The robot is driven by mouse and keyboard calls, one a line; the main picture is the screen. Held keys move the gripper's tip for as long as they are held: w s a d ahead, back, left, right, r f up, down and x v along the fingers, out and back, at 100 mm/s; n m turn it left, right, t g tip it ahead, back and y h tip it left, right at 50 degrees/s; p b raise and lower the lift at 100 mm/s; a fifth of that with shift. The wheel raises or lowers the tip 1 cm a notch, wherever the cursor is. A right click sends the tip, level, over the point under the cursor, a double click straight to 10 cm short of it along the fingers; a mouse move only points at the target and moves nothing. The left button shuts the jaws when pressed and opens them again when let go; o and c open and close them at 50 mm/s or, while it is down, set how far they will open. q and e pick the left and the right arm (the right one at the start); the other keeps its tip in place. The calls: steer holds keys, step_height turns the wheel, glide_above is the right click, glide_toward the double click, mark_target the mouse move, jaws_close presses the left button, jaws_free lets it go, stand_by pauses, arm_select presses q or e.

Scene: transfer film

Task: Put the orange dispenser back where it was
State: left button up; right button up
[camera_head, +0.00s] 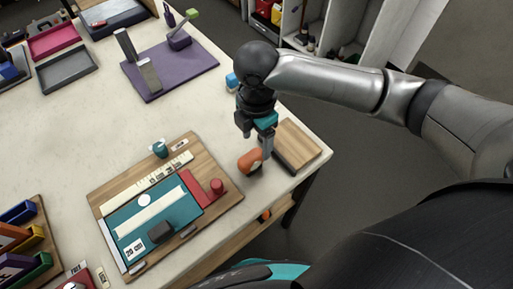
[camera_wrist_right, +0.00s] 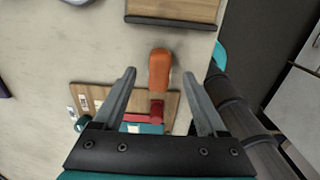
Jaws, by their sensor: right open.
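The orange dispenser (camera_head: 249,161) sits on the pale table, between the wooden work board (camera_head: 236,199) and a small wooden board with a dark edge (camera_head: 298,144). My right gripper (camera_head: 266,148) points down right at the dispenser and partly overlaps it in the head view. In the right wrist view my right gripper (camera_wrist_right: 160,73) is open, and the orange dispenser (camera_wrist_right: 159,68) shows between the fingertips with a gap on each side. I cannot tell whether the tips are down at its height. My left gripper is not in view.
The work board carries a teal mat (camera_head: 190,213), a red piece (camera_head: 217,186) and pale strips. A teal cup (camera_head: 159,148) stands at its far edge. A purple tray (camera_head: 200,66) lies further back. The table's right edge is close to the small wooden board.

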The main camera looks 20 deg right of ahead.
mark_target(257, 153)
steer(key=shift+r, duration=1.85)
